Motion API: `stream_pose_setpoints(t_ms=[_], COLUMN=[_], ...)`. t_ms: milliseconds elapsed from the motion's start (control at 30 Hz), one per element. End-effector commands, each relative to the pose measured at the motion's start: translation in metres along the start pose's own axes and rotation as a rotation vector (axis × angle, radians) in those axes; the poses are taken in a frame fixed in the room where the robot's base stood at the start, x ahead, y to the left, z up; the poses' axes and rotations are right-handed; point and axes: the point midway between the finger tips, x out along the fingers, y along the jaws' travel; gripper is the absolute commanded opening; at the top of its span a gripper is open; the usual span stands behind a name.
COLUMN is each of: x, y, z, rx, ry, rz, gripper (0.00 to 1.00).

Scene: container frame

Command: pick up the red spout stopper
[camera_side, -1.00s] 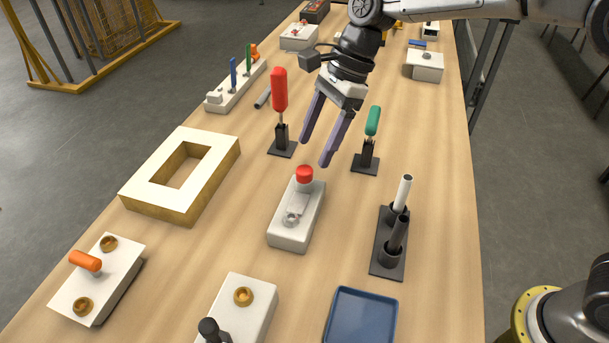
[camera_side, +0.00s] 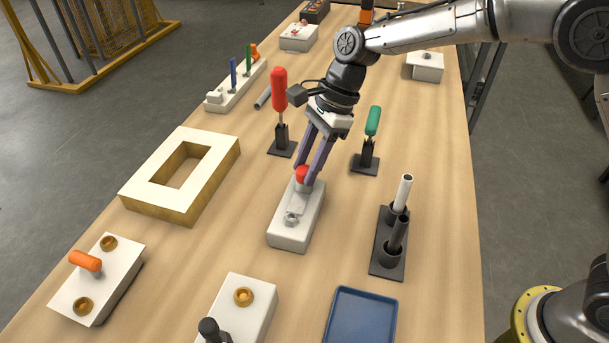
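The red spout stopper (camera_side: 302,174) sits upright on the far end of a pale grey block (camera_side: 290,236) in the middle of the table. My gripper (camera_side: 304,180) points down at it, with one purple finger on each side of the red cap. The gap between the fingers is about as wide as the cap, and they appear shut on it. The fingers hide part of the stopper's sides. The stopper is still at the block, with no visible gap below it.
A red-handled tool (camera_side: 279,92) and a green-handled tool (camera_side: 372,122) stand upright close to my gripper. A dark holder with tubes (camera_side: 388,262) stands at right, a white frame (camera_side: 146,182) at left. A blue tray (camera_side: 360,318) lies in front.

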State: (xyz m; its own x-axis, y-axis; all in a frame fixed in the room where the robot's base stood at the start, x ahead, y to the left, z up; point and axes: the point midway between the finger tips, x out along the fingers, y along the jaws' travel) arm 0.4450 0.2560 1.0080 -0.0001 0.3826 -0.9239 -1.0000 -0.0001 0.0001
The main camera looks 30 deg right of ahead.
Motion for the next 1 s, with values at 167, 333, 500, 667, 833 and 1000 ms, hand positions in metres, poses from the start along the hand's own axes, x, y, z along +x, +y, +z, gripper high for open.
stream_pose_setpoints(t_ms=[167, 333, 500, 667, 833, 1000], x=[-0.0002, -0.0003, -0.0003, -0.0003, -0.0003, -0.0003], y=[0.0, 0.0, -0.0001, -0.0001, -0.0001, -0.0001], z=[0.0, 0.0, 0.0, 0.0, 0.0001, 0.0001], rx=[0.0, 0.0, 0.0, 0.0, 0.0, 0.0], ry=[0.0, 0.0, 0.0, 0.0, 0.0, 0.0], rz=[0.0, 0.0, 0.0, 0.0, 0.0, 0.0], gripper=[0.04, 0.0, 0.0, 0.0, 0.0, 0.0])
